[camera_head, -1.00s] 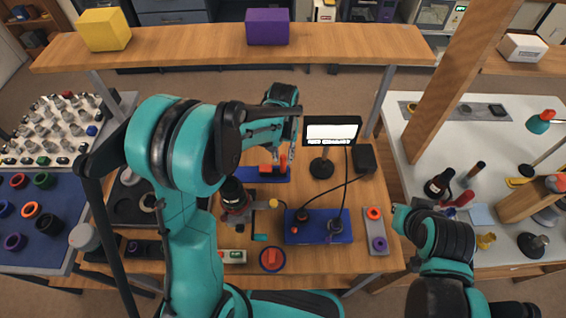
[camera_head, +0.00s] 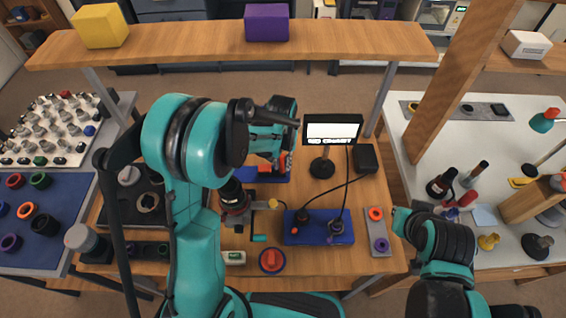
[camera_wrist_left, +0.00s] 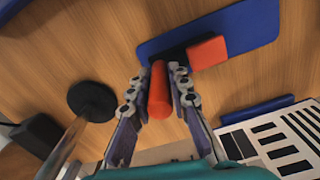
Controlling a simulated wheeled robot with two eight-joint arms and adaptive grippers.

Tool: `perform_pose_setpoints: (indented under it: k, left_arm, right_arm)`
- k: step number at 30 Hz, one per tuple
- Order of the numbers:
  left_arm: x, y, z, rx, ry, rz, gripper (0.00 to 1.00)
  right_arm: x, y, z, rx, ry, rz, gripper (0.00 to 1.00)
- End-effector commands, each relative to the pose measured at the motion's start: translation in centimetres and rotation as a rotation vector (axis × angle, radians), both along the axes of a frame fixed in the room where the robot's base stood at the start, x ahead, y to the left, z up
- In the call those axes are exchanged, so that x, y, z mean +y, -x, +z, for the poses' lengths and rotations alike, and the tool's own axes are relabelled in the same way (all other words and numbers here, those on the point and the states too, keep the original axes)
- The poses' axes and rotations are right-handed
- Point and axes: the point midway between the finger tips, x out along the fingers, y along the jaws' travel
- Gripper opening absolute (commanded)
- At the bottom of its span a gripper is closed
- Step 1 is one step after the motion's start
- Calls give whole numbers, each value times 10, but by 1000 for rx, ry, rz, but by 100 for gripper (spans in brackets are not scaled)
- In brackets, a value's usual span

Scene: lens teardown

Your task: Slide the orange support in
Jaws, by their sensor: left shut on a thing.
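In the left wrist view an orange-red cylinder (camera_wrist_left: 159,90) lies between the two fingers of my left gripper (camera_wrist_left: 158,84), which is shut on it. Its far end is beside a black part (camera_wrist_left: 177,55) at the edge of a blue plate (camera_wrist_left: 249,28). I cannot tell whether the cylinder touches the black part. An orange-red block (camera_wrist_left: 207,52) sits on the plate, right of the black part. In the head view my left gripper (camera_head: 284,163) is over the right end of the blue plate (camera_head: 243,174) and hides most of the cylinder. My right gripper does not show.
A lamp-like screen on a black stand (camera_head: 322,168) and a black box (camera_head: 366,158) stand right of the gripper. A blue board with cables (camera_head: 318,238) and a grey tray with rings (camera_head: 379,244) lie nearer. A wooden shelf (camera_head: 340,42) crosses above the bench.

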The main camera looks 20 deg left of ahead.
Motion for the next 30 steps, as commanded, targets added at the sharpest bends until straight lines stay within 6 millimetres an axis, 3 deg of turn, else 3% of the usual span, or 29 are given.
perform_pose_setpoints:
  k: [7, 12, 21, 22, 23, 30]
  left_arm:
    - [51, 14, 0, 0, -2, 7, 0]
    - [72, 20, 0, 0, -2, 3, 0]
    - [76, 22, 0, 0, -5, 3, 0]
    - [76, 22, 0, 0, -6, 3, 21]
    - [76, 22, 0, 0, -6, 3, 27]
    - [75, 21, 0, 0, -4, 2, 27]
  right_arm:
    - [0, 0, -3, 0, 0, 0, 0]
    - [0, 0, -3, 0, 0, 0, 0]
    - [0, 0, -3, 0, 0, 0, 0]
    - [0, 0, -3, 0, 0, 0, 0]
    - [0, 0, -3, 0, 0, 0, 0]
    - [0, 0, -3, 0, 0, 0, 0]
